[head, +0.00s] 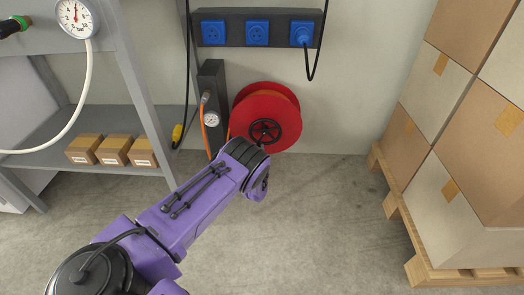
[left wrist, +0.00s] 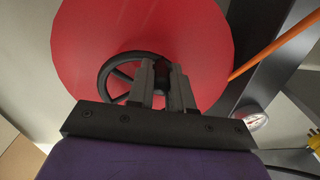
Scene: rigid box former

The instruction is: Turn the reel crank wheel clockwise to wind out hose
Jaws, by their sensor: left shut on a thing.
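The red hose reel (head: 277,96) is against the wall in the head view, with a black crank wheel (head: 265,131) on its front. In the left wrist view the red reel disc (left wrist: 105,35) fills the top middle, and the spoked crank wheel (left wrist: 104,79) lies in front of it. My left gripper (left wrist: 165,78) is shut on the crank wheel at its right side in that view. The exact part between the fingers is partly hidden. In the head view my purple left arm reaches up to the reel and hides these fingers. My right gripper is not in view.
An orange hose (head: 205,130) and a gauge (head: 211,119) are left of the reel. A metal shelf (head: 110,118) with small boxes (head: 114,150) stands further left. Stacked cartons (head: 440,185) on a pallet (head: 418,240) stand right. The floor between is clear.

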